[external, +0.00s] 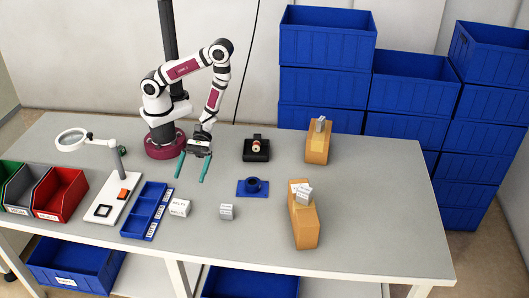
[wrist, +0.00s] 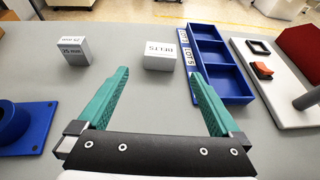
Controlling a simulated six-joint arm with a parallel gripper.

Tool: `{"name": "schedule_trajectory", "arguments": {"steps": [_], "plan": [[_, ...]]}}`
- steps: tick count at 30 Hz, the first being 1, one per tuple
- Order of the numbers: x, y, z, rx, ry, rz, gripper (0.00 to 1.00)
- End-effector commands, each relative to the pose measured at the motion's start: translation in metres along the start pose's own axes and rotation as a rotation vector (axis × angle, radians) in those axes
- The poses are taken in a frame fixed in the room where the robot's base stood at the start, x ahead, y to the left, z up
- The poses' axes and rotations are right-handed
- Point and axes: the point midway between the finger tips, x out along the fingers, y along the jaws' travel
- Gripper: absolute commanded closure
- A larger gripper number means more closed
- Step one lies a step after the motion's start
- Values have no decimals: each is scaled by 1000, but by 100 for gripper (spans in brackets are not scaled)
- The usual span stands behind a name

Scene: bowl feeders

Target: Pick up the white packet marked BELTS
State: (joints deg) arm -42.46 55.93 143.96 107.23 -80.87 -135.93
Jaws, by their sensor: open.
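The white packet marked BELTS (wrist: 160,56) stands on the grey table in the wrist view, just beyond my fingertips and between their lines. In the external view the same white packet (external: 179,208) sits just right of the blue compartment tray (external: 147,211). My gripper (external: 191,180) is open and empty, with its two green fingers spread and pointing toward the packet. In the wrist view my gripper (wrist: 160,75) has a clear gap between the fingers. The packet appears apart from both fingers.
A smaller white box marked 25 mm (wrist: 74,51) stands left of the packet in the wrist view. The blue tray (wrist: 222,62) is close on its right.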

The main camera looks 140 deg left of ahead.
Motion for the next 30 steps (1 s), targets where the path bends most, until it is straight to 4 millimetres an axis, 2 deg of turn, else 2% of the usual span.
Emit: {"name": "schedule_trajectory", "arguments": {"steps": [3, 6, 11, 18, 26, 30], "plan": [[37, -2, 0, 5, 2, -10, 0], [58, -1, 0, 8, 3, -7, 0], [74, -1, 0, 8, 3, -3, 0], [118, -2, -1, 9, 4, -4, 0], [124, -1, 0, 8, 3, 0, 0], [124, -1, 0, 8, 3, 0, 23]]}}
